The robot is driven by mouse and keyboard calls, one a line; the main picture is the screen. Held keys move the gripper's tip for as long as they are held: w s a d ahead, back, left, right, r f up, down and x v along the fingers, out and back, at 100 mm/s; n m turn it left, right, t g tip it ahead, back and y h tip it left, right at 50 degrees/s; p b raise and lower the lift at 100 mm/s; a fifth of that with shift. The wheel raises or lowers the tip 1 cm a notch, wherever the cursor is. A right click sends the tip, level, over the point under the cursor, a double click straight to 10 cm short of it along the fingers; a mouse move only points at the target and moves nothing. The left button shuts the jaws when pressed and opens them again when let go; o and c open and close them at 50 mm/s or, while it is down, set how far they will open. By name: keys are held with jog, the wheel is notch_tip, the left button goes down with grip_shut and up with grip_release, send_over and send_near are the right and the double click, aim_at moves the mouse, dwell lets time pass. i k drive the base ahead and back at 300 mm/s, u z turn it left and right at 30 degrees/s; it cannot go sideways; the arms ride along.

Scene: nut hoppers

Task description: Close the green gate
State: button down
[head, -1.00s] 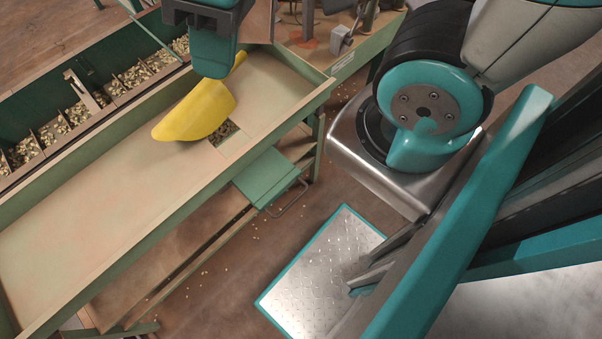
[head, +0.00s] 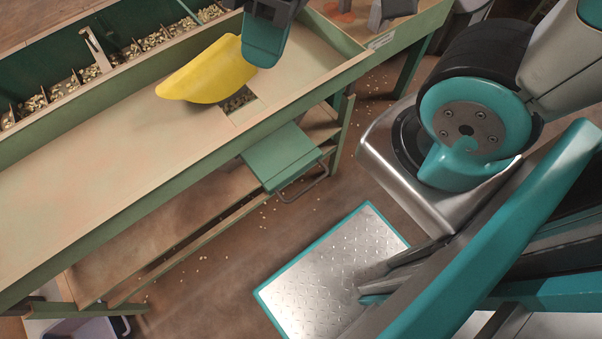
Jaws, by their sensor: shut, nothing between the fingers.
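The green gate (head: 283,157) is a flat green plate with a thin grey wire handle (head: 303,186) at its outer end. It sticks out from the front side of the green-framed bench, below the rim. A square opening (head: 240,102) in the bench top, with nuts showing in it, lies just behind the gate. My gripper (head: 266,48) is at the top of the view, pointing down over the bench top, beyond the gate and apart from it. It is shut and empty. Its upper part is cut off by the picture's top edge.
A yellow scoop-like piece (head: 207,72) sits on the bench top (head: 110,160) beside the opening and close to my gripper in the picture. Nut compartments (head: 70,82) line the far side. A lower shelf (head: 170,225) runs below. The floor before the gate is open, with scattered nuts.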

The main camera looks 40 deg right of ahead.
aim_at(276, 160)
jog(key=z, duration=0.05)
jog(key=k, duration=0.9)
jog(key=z, duration=0.5)
